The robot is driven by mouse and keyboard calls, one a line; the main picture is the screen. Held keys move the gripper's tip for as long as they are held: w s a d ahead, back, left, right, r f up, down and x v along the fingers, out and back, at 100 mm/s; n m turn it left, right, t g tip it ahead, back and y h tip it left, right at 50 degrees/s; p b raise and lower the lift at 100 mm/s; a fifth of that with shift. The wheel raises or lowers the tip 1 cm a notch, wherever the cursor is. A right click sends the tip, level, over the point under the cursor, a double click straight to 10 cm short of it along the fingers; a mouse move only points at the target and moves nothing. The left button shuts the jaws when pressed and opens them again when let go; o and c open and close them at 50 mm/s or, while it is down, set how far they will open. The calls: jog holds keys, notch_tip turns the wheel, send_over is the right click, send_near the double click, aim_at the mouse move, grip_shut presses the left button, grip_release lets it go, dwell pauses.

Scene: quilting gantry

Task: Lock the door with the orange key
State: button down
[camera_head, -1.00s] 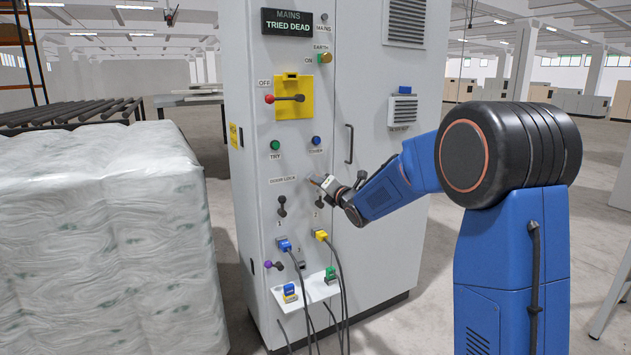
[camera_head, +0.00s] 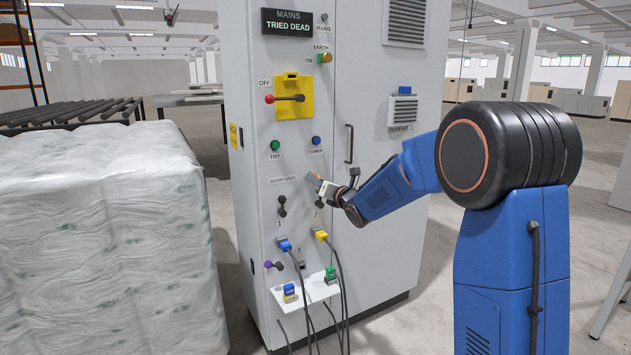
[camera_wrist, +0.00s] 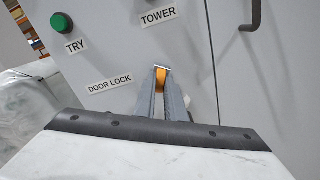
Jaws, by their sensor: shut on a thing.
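My gripper (camera_head: 319,184) is at the front of the grey cabinet (camera_head: 368,200), just right of the "DOOR LOCK" label (camera_head: 283,179). In the wrist view, my gripper (camera_wrist: 160,75) has its two fingers close together on an orange thing, which I take for the orange key (camera_wrist: 160,80). Only a narrow orange strip shows between the fingers. A little orange of the key also shows at the fingertips in the head view (camera_head: 314,177). The lock itself is hidden behind the fingers, so I cannot tell whether the key is in it. The "DOOR LOCK" label (camera_wrist: 109,84) lies left of the fingers.
A yellow plate with a red-knobbed handle (camera_head: 294,97), a green button (camera_head: 275,145) and a blue button (camera_head: 316,140) are above. Cables with blue (camera_head: 285,245) and yellow (camera_head: 321,236) plugs hang below, above a small shelf (camera_head: 305,291). A wrapped stack (camera_head: 110,240) stands left.

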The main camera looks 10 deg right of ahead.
jog(key=n, duration=0.3)
dwell(0.4)
jog(key=shift+n, duration=1.2)
jog(key=c, duration=1.7)
grip_release()
jog(key=shift+c, duration=0.2)
